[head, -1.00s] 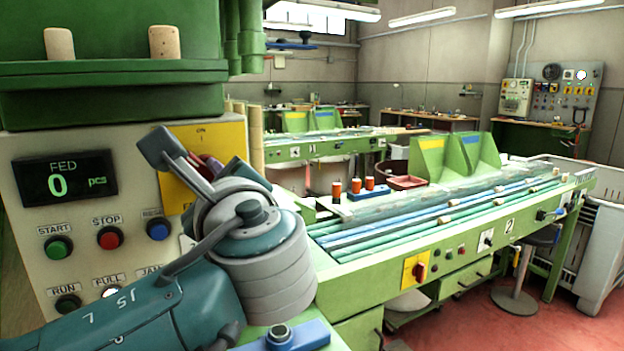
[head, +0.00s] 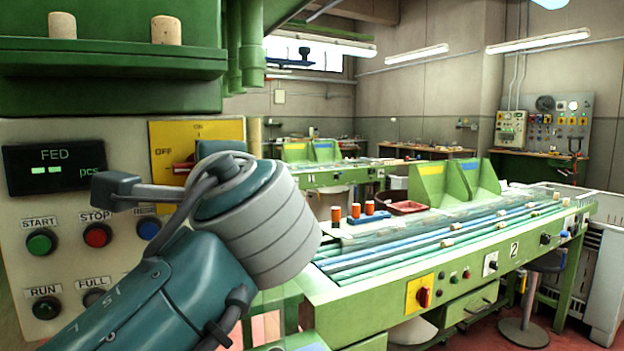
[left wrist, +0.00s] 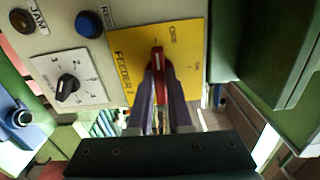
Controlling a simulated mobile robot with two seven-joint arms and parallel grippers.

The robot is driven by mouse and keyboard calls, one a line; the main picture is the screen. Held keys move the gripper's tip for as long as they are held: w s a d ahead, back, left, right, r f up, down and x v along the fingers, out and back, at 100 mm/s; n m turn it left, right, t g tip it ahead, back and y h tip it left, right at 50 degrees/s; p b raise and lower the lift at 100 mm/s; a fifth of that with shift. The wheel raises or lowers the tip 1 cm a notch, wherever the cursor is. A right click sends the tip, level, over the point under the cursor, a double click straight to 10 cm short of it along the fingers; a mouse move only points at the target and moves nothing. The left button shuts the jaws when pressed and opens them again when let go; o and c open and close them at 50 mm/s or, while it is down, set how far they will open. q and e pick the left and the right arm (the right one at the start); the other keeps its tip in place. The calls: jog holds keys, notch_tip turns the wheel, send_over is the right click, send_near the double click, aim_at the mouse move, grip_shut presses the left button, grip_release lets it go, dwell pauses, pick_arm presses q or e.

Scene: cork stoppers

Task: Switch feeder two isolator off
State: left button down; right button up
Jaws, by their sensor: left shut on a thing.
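The isolator is a yellow plate (head: 170,143) with a red rotary handle (head: 183,168) on the cream control panel. In the head view the handle lies roughly level, its left end toward the OFF mark; ON is above. The left wrist view shows the plate (left wrist: 125,45) lettered FEEDER, its number unclear, with the red handle (left wrist: 158,65) bearing a white mark. My left gripper (left wrist: 160,92) is shut on the handle, a purple finger on each side. My wrist hides the fingers and part of the plate in the head view. My right gripper is out of view.
The panel has a display (head: 55,170) with green dashes, and START, STOP and other buttons beside the plate. A speed knob (left wrist: 68,88) sits near it. Two corks (head: 166,30) stand on the green ledge above. Another yellow-plated red switch (head: 423,295) is on the conveyor bench.

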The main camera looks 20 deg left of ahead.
pick_arm(q)
jog(key=shift+n, duration=0.4)
jog(key=c, duration=0.8)
grip_release()
jog(key=shift+c, duration=0.2)
jog(key=b+v, duration=0.2)
jog(key=v, duration=0.8)
jog(key=shift+b, duration=0.3)
jog(key=shift+a, duration=0.1)
